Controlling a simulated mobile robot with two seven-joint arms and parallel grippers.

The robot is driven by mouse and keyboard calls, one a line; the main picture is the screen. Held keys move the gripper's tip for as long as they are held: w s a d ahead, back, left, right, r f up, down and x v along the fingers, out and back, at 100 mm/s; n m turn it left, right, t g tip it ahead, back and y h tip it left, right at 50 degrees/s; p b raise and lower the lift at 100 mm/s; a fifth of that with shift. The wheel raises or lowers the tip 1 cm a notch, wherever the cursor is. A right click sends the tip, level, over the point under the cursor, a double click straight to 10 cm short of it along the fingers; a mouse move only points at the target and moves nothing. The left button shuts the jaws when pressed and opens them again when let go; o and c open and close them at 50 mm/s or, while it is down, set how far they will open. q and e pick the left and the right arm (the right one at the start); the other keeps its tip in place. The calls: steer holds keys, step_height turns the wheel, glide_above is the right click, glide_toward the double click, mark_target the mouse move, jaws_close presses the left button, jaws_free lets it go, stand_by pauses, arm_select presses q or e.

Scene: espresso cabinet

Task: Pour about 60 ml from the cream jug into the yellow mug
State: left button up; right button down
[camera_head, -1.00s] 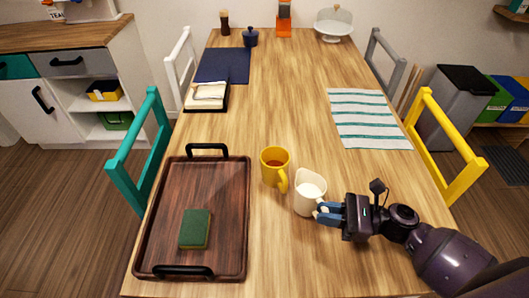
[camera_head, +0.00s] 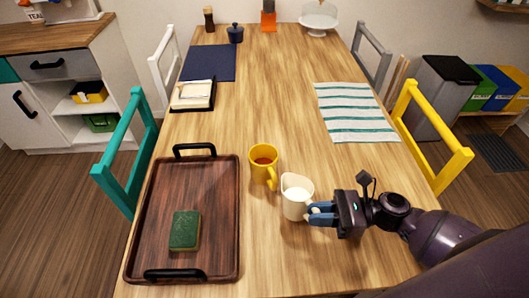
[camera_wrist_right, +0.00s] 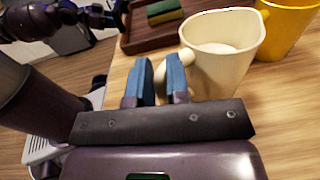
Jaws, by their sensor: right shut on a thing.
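The cream jug (camera_head: 297,200) is a pale, upright jug with white liquid inside. It also shows in the right wrist view (camera_wrist_right: 222,65). My right gripper (camera_head: 318,212) is shut on the jug's handle, with its blue fingertips (camera_wrist_right: 160,80) at the handle side. I cannot tell whether the jug's base touches the table. The yellow mug (camera_head: 262,172) stands upright just behind and left of the jug, with reddish-brown liquid in it and its handle toward the jug. Part of the mug shows at the top right of the right wrist view (camera_wrist_right: 288,28).
A dark wooden tray (camera_head: 212,225) with black handles holds a green sponge (camera_head: 185,231) on the left. A striped cloth (camera_head: 355,112) lies at the right. The table (camera_head: 270,105) behind the mug is clear. A yellow chair (camera_head: 432,135) stands at the right edge.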

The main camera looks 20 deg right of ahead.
arm_select(q)
step_height(320, 180, up, 9)
steer(key=p, duration=0.9)
steer(key=shift+w+a+t, duration=0.15)
steer(key=shift+a+t, duration=0.05)
steer(key=shift+t, duration=0.1)
arm_select(e)
steer(key=w+a+r+m+g+h, duration=0.1)
steer(key=w+r+m+h, duration=0.1)
steer(key=w+r, duration=0.3)
steer(key=shift+r+m+g, duration=0.3)
steer(key=shift+r+m, duration=0.5)
steer(key=shift+r, duration=0.85)
arm_select(q)
steer(key=shift+r, duration=0.35)
arm_select(e)
steer(key=shift+w+a+r, duration=0.15)
steer(key=shift+r, duration=0.05)
arm_select(q)
steer(key=shift+s+p, duration=0.2)
steer(key=shift+p, duration=0.15)
arm_select(e)
steer(key=shift+w+r, duration=0.1)
steer(key=shift+w, duration=0.05)
